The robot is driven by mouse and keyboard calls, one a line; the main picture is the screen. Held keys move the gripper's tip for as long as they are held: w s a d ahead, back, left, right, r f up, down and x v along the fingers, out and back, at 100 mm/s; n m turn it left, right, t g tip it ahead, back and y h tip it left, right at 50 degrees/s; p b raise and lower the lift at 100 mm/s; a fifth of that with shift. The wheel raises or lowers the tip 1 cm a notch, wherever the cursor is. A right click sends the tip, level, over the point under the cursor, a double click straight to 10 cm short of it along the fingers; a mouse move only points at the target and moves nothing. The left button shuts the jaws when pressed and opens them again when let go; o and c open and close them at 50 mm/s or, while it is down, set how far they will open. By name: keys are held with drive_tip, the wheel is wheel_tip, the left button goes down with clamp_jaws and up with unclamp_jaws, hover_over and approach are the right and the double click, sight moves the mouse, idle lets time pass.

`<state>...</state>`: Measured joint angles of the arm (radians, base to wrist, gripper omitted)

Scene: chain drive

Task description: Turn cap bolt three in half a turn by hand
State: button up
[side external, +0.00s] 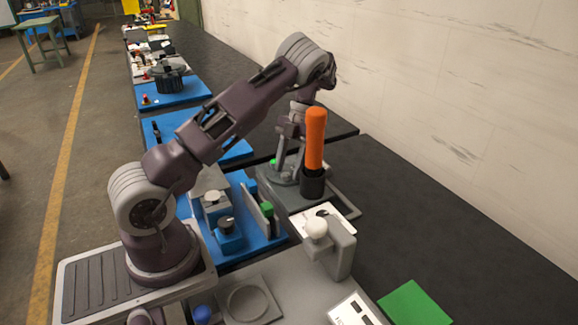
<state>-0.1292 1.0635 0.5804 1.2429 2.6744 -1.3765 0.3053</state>
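My arm reaches up and over, then down to my gripper (288,160) above a dark grey fixture (325,195) near the middle of the side external view. The gripper is small and partly dark against the fixture. I cannot tell whether its fingers are open or shut, or whether they touch anything. I cannot make out cap bolt three or the other cap bolts; they are too small or hidden by the gripper and fixture.
An orange-handled tool (315,138) stands upright in a black holder (313,184) just right of my gripper. A grey post with a white knob (317,228) stands in front. Blue trays (262,236) with parts lie left. A green square (414,303) lies on the dark bench, bare at right.

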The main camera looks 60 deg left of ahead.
sight(286, 174)
drive_tip(key=v, duration=0.7)
drive_tip(key=s+n+t, duration=0.1)
drive_tip(key=n, duration=0.2)
drive_tip(key=s+d+n+t+y, duration=0.1)
drive_tip(key=n, duration=0.3)
drive_tip(key=s+n+t, duration=0.1)
drive_tip(key=n, duration=0.2)
drive_tip(key=shift+d+r+n+t+y, duration=0.1)
drive_tip(key=shift+d+n+t+y, duration=0.2)
drive_tip(key=shift+d+n, duration=0.1)
drive_tip(key=shift+s+n, duration=0.3)
drive_tip(key=shift+n, duration=0.2)
wheel_tip(286, 174, down, 7)
drive_tip(key=shift+a+f, duration=0.1)
clamp_jaws()
